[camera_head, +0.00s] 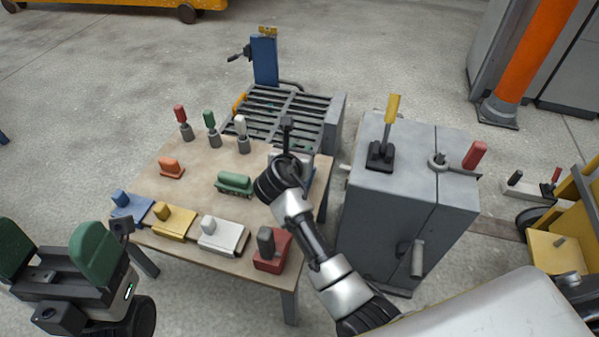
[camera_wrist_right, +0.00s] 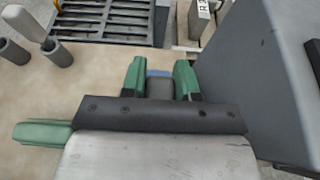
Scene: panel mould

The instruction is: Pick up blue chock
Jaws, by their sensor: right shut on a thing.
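My right gripper (camera_wrist_right: 160,82) is shut on a dark grey grip between its two green fingers. A patch of blue (camera_wrist_right: 159,73) shows just beyond the grip, so this looks like the blue chock. Most of it is hidden by the fingers and gripper body. In the head view my right arm reaches over the right side of the wooden table (camera_head: 190,160), and its wrist hides the fingers and the held thing. I cannot tell whether the chock touches the table. My left gripper (camera_head: 62,250) is open and empty off the table's left front corner.
Blue (camera_head: 130,206), yellow (camera_head: 174,221), white (camera_head: 222,235) and red (camera_head: 272,250) blocks line the front edge. A green block (camera_head: 235,183) and an orange one (camera_head: 171,167) lie behind. Upright handles stand at the back. A grey cabinet (camera_head: 385,205) is close on the right.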

